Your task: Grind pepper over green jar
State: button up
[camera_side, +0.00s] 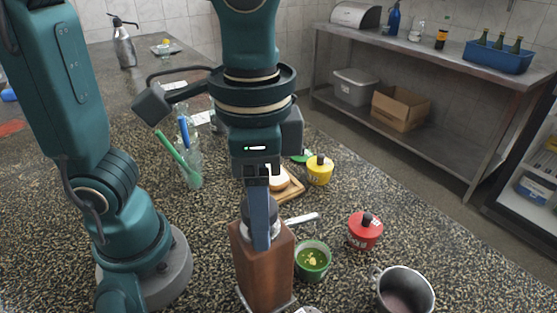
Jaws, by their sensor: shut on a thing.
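A pepper grinder (262,266) with a brown wooden square body, a metal top and a crank handle stands upright on the speckled counter at the lower middle. My gripper (261,225) points down from above and is shut on the grinder's top; the near finger covers part of it. A green jar (312,261), open at the top with green contents and pale bits, stands just right of the grinder. The crank handle (302,219) reaches out to the right, above and behind the green jar in the picture.
A red jar (365,231) and a yellow jar (319,170), both with dark knobs, stand to the right and behind. A metal pot (404,291) is at the lower right. A wooden board (291,190) with food and a glass (189,167) with coloured sticks are behind.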

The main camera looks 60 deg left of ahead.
jog(key=m, duration=0.4)
jog(key=shift+m, duration=0.4)
jog(key=m, duration=1.2)
jog(key=shift+m, duration=0.4)
jog(key=o, duration=0.8)
jog(key=shift+c, duration=0.2)
